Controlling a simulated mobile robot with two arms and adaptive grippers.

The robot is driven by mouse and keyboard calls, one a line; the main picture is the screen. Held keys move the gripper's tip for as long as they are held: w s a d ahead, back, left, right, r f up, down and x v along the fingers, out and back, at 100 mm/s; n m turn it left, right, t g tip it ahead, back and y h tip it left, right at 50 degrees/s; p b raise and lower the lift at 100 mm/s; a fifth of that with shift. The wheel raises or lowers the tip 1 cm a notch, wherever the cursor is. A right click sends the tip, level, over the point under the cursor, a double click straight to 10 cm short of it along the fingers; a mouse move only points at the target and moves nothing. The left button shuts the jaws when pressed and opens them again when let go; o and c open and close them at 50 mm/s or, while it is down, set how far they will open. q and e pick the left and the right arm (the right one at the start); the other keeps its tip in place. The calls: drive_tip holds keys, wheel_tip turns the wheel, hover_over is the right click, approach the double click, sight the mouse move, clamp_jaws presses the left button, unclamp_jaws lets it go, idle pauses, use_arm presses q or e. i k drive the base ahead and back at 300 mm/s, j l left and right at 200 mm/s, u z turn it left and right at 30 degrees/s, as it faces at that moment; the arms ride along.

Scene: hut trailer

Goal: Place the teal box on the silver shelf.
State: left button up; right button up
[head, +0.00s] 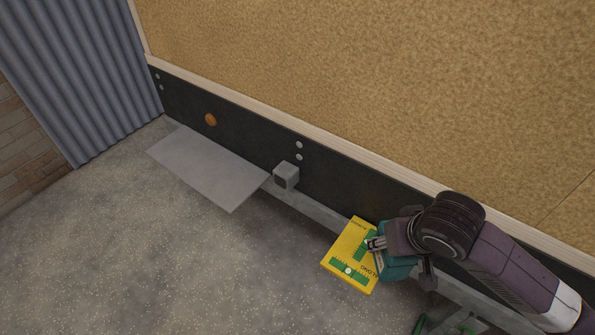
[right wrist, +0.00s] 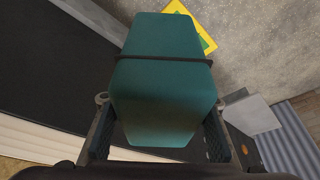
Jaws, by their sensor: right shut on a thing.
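The teal box (right wrist: 160,85) fills the middle of the right wrist view, between the two fingers of my right gripper (right wrist: 158,110), which is shut on it. A dark band crosses the box. In the head view my right gripper (head: 382,245) is at lower right, and only part of the teal box (head: 399,266) shows beneath it. The silver shelf (head: 208,168) is a flat, bare plate by the dark wall strip, left of and apart from the gripper. It also shows at the right of the right wrist view (right wrist: 253,114). My left gripper is out of view.
A yellow and green box (head: 340,262) lies right beside my right gripper. A small grey block (head: 286,175) stands at the shelf's right end, on a grey rail (head: 312,208) along the wall. An orange knob (head: 210,119) is on the dark strip above the shelf. Corrugated metal (head: 80,70) stands at left.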

sight(202, 164)
drive_tip(key=i+j, duration=0.2)
drive_tip(key=j, duration=0.15)
drive_tip(key=i+j, duration=0.15)
drive_tip(key=j, duration=0.25)
drive_tip(key=i+j, duration=0.2)
drive_tip(key=j, duration=0.15)
drive_tip(key=i+j, duration=0.2)
drive_tip(key=j, duration=0.15)
drive_tip(key=i+j, duration=0.2)
drive_tip(key=j, duration=0.2)
drive_tip(key=i+j, duration=0.15)
drive_tip(key=j, duration=0.2)
drive_tip(key=i+j, duration=0.2)
drive_tip(key=j, duration=0.15)
